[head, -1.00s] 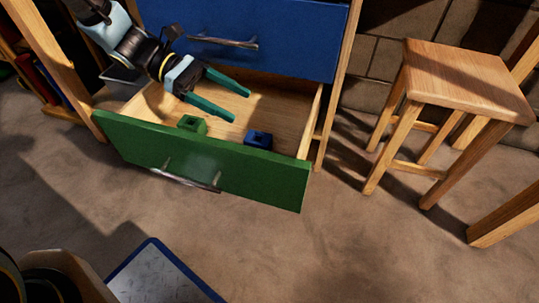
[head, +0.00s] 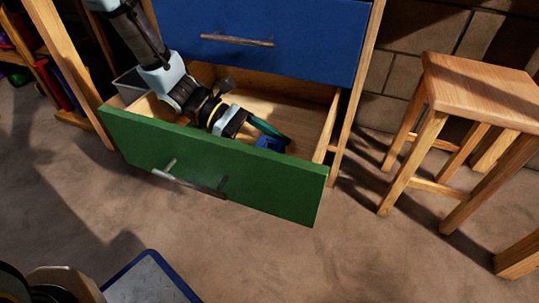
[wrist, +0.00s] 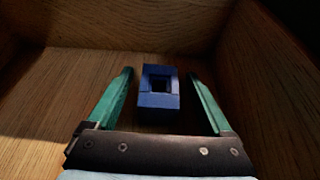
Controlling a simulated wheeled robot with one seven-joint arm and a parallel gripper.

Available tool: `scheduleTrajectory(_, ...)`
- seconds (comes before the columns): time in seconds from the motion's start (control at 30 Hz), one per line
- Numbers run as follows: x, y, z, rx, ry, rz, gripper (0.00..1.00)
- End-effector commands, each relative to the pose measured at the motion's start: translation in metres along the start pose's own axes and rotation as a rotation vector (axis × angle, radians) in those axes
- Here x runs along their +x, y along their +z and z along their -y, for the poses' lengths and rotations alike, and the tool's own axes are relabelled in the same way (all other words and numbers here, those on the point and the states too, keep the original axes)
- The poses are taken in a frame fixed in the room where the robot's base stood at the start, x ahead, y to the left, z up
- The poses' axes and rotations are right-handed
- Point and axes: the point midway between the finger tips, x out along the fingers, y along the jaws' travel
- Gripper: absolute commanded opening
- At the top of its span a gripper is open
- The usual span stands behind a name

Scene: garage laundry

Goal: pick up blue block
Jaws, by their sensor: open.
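The blue block (head: 270,144) lies in the open drawer with the green front (head: 215,165), toward its right end. In the wrist view the blue block (wrist: 158,88) has a square hollow in its top and sits between the two teal fingers, with a gap on each side. My gripper (wrist: 160,95) is open and reaches down inside the drawer. In the head view my gripper (head: 268,133) is close to the block, and one finger partly hides the other. The green block is hidden in the head view.
The drawer's wooden side wall (head: 326,130) stands close to the right of the block. A closed blue drawer (head: 265,40) is above. A wooden stool (head: 480,90) stands at the right.

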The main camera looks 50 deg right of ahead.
Motion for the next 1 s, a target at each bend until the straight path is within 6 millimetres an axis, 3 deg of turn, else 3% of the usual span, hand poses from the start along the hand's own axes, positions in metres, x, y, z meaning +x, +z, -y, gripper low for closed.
scheduleTrajectory(0.33,0.0071,0.0003,-0.0002,0.0,0.001,-0.001,0.83)
scheduleTrajectory(1.0,0.0069,0.0001,-0.0001,0.0,0.001,-0.001,0.07)
